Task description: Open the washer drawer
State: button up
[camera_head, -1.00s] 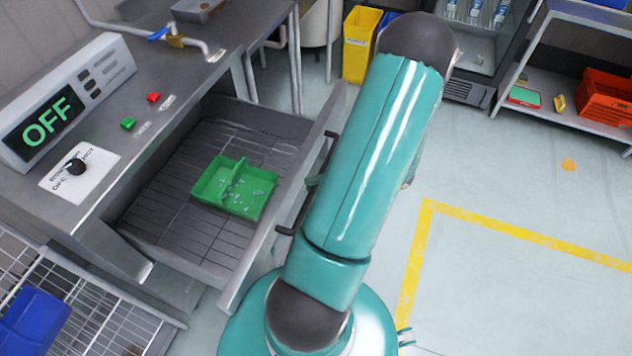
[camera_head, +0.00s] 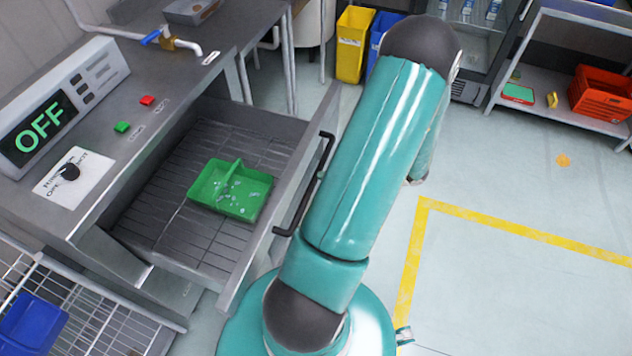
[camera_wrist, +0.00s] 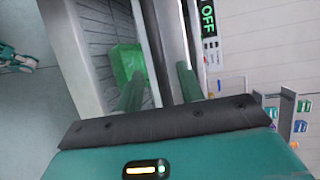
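The washer drawer (camera_head: 240,285) is pulled out from under the grey counter, showing its wire-rack floor. A black bar handle (camera_head: 305,185) is on its front, with nothing seen on it. A green divided tray (camera_head: 231,190) with small pale pieces lies inside the drawer; it also shows in the wrist view (camera_wrist: 127,62). My gripper (camera_wrist: 160,88) has two green fingers spread apart with nothing held between them. The wrist view looks past them at the drawer and tray.
The washer's panel (camera_head: 62,110) reads OFF, with a dial, a green button and a red button beside it. A wire rack with a blue bin (camera_head: 30,322) is at lower left. Yellow and blue bins stand behind.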

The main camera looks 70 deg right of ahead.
jog(key=v, duration=0.9)
jog(key=shift+r, duration=0.1)
jog(key=w+a+r+n+g+y, duration=0.1)
jog(key=w+r+g, duration=0.1)
jog(key=w, duration=0.2)
jog(key=w+a+r+n+g+y, duration=0.1)
jog(key=w+r+g, duration=0.1)
jog(key=w, duration=0.2)
jog(key=w+a+r+n+g, duration=0.1)
jog(key=w+r+g, duration=0.1)
jog(key=w, duration=0.2)
jog(key=shift+a+r+n+y, duration=0.15)
jog(key=shift+a+n+y, duration=0.15)
jog(key=shift+y, duration=0.1)
jog(key=w+a+r+n+g+h, duration=0.25)
jog(key=w+a+r+g, duration=0.35)
jog(key=w+a, duration=0.3)
jog(key=w+a+r+n+t+h, duration=0.1)
jog(key=a+r, duration=0.3)
jog(key=a, duration=0.4)
jog(key=w+a+r+n+t+h, duration=0.1)
jog(key=w+a+r+n+h, duration=0.2)
jog(key=a, duration=0.5)
jog(key=w+a+r+n+t+h, duration=0.1)
jog(key=w+a+r+n+h, duration=0.1)
jog(key=a, duration=0.7)
notch_tip(320, 180, up, 3)
jog(key=shift+n+h, duration=0.45)
jog(key=shift+n, duration=0.5)
jog(key=shift+d, duration=0.15)
